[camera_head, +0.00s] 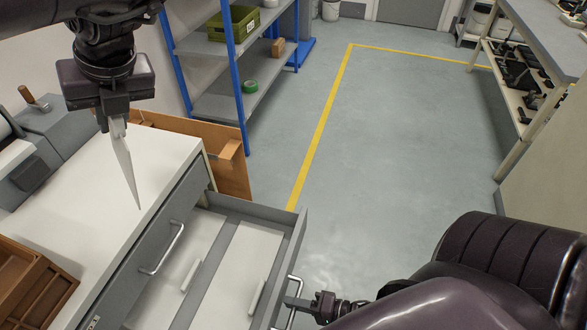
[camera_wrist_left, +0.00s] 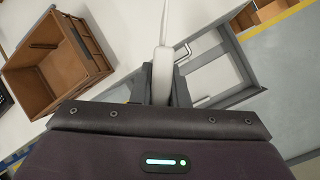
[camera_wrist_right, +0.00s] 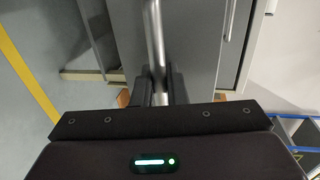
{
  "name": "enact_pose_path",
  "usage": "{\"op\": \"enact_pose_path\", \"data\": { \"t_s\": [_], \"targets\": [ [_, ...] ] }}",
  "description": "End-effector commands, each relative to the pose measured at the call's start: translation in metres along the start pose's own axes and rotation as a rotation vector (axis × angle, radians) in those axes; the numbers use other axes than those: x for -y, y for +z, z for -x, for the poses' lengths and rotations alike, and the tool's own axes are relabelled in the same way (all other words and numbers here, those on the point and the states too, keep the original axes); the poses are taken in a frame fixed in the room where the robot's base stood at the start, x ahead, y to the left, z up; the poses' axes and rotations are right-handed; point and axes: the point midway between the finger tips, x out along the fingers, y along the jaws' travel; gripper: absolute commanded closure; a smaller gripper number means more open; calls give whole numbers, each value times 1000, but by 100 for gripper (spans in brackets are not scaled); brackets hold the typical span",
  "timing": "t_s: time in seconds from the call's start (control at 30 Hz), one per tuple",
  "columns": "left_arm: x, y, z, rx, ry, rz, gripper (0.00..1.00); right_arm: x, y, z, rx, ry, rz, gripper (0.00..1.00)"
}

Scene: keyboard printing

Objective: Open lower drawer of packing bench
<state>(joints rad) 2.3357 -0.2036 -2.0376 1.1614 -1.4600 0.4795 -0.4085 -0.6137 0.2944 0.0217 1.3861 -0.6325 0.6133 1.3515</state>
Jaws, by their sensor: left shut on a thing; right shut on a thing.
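The packing bench (camera_head: 120,190) has a white top and grey drawers. Its upper drawer (camera_head: 175,225) is shut, with a bar handle (camera_head: 165,250). The lower drawer (camera_head: 296,235) is pulled well out, and its inside shows. My right gripper (camera_head: 303,302) is shut on the lower drawer's metal handle (camera_head: 292,285). The handle also shows between the fingers in the right wrist view (camera_wrist_right: 153,40). My left gripper (camera_head: 116,118) is shut on a white pointed tool (camera_head: 123,165), held above the bench top with its tip down. The tool also shows in the left wrist view (camera_wrist_left: 163,65).
Two white flat pieces (camera_head: 245,262) with raised bars lie in the lower drawer. A brown wooden tray (camera_head: 30,290) stands on the bench. A blue-framed shelf (camera_head: 235,70) is behind. The floor (camera_head: 380,150) beyond the drawer is clear.

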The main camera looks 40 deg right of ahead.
Motion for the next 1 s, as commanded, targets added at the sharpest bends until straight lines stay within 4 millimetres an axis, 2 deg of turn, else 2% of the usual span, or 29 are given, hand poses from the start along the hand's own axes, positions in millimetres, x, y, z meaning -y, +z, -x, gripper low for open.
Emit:
{"op": "enact_pose_path", "data": {
  "t_s": [0.07,0.1,0.2,0.23,0.57,0.67,1.0],
  "targets": [
    [0,0,0,1,0,0,100,-1,1,0,1,3,-1,100],
    [0,0,0,1,0,0,100,-1,1,0,1,3,-1,85],
    [0,0,0,1,0,0,100,-1,0,0,1,3,-1,72],
    [0,0,0,1,0,0,100,-1,0,0,1,2,-1,70],
    [0,0,0,1,0,0,100,-1,0,4,0,3,0,70],
    [0,0,0,1,0,0,100,-1,0,17,0,5,0,70],
    [1,-1,-3,1,0,0,100,-2,1,87,1,6,-1,70]
  ]
}}
